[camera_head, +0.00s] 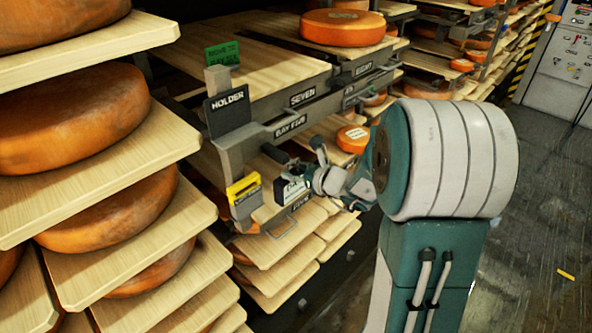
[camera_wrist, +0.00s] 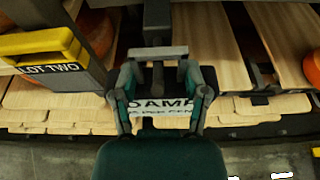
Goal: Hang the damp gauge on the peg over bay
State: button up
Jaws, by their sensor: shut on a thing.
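The damp gauge (camera_head: 291,191) is a small dark-edged box with a white label. In the wrist view its label (camera_wrist: 160,104) reads "DAMP", and lower print is partly hidden. My gripper (camera_head: 309,182) is shut on it, with one finger at each side in the wrist view (camera_wrist: 163,98). A grey crossbar (camera_wrist: 158,52) shows just above the label. A dark, stubby peg-like part (camera_head: 274,153) sticks out below the "BAY FIVE" rail, up and left of the gauge. In the wrist view a dark post (camera_wrist: 157,22) stands beyond the crossbar; whether they touch is unclear.
A yellow block (camera_head: 243,188) sits in a slot left of the gauge, labelled "LOT TWO" in the wrist view (camera_wrist: 50,69). Boards with cheese wheels (camera_head: 75,120) crowd the left; floor is open at right.

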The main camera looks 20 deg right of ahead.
dwell(0.4)
jog(key=o, duration=1.3)
jog(key=shift+o, duration=0.2)
jog(key=v, duration=1.2)
